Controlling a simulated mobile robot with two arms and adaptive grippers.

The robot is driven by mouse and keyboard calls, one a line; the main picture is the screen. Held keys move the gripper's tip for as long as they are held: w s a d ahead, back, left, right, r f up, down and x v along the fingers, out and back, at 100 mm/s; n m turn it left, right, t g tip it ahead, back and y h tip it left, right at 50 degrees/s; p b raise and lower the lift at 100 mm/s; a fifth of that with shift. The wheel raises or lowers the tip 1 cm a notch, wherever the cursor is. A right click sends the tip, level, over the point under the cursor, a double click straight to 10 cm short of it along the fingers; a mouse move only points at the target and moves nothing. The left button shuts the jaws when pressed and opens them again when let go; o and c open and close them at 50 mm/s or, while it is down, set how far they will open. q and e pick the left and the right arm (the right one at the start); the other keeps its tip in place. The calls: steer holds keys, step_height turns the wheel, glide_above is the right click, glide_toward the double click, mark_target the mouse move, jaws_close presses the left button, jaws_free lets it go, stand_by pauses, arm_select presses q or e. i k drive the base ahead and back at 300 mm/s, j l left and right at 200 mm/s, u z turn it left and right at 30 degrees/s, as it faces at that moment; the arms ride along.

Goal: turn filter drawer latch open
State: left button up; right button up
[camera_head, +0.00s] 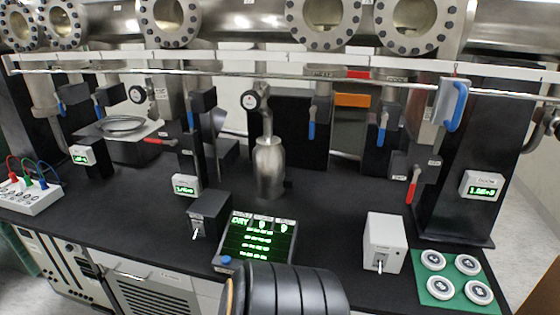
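No part is readably labelled as the filter drawer latch, and I cannot tell which part it is. A black box (209,214) with a small silver lever (196,233) on its front stands left of the lit display panel. A white box (384,243) with a similar small silver lever (380,267) stands right of the panel, near the bench's front edge. A larger blue handle (456,106) is mounted on a pale panel at the upper right. Neither of my grippers can be made out in the head view.
The black bench (330,205) has free room in the middle around a silver bottle (269,168). The display panel (258,240) stands at the front. A green mat (457,280) with several round white pieces lies at right. Red-handled (413,188) and blue-handled (382,133) levers hang behind.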

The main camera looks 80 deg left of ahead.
mark_target(100, 275)
steer(key=u, duration=4.2)
